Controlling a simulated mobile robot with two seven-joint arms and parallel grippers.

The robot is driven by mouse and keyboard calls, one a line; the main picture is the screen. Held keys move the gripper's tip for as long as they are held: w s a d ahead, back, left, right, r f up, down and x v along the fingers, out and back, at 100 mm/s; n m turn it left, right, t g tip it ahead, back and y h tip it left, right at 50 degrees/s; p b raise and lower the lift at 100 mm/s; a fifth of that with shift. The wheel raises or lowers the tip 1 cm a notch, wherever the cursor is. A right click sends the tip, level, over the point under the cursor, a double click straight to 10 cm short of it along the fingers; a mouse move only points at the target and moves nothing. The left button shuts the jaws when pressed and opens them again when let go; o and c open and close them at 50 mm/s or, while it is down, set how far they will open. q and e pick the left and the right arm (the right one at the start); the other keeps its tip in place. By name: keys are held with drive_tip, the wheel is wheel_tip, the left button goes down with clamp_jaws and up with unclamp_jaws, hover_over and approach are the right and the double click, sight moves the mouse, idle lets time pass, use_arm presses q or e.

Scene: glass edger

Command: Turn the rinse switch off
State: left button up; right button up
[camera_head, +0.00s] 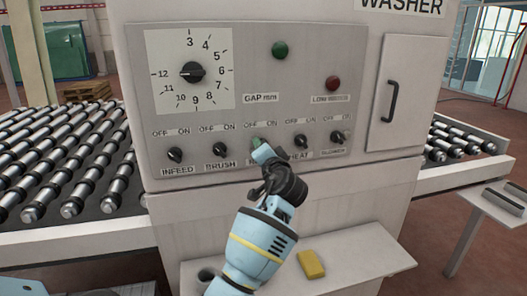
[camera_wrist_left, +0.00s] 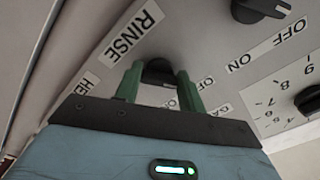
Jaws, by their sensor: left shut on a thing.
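The washer's control panel (camera_head: 350,55) carries a row of black knobs, each with OFF on the left and ON on the right. The rinse switch, the middle knob, is mostly hidden behind my left gripper (camera_head: 262,149) in the head view. In the left wrist view the black rinse switch (camera_wrist_left: 158,70) sits beside the RINSE label (camera_wrist_left: 131,35), between the two green fingers of my left gripper (camera_wrist_left: 160,80). The gripper is shut on the knob. Which way the knob points cannot be told. My right gripper is not in view.
The brush knob (camera_head: 219,149) and heat knob (camera_head: 301,141) flank the gripper closely. A large dial (camera_head: 193,72) is above left. A yellow block (camera_head: 311,264) lies on the shelf (camera_head: 362,262) below. Roller conveyors (camera_head: 80,165) stand at both sides.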

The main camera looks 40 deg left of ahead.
use_arm(q)
drive_tip(key=shift+r, duration=0.1)
drive_tip(key=o, duration=1)
drive_tip(key=shift+c, duration=0.2)
drive_tip(key=v, duration=0.7)
drive_tip(key=shift+s+d, duration=0.25)
drive_tip(key=shift+d, duration=0.05)
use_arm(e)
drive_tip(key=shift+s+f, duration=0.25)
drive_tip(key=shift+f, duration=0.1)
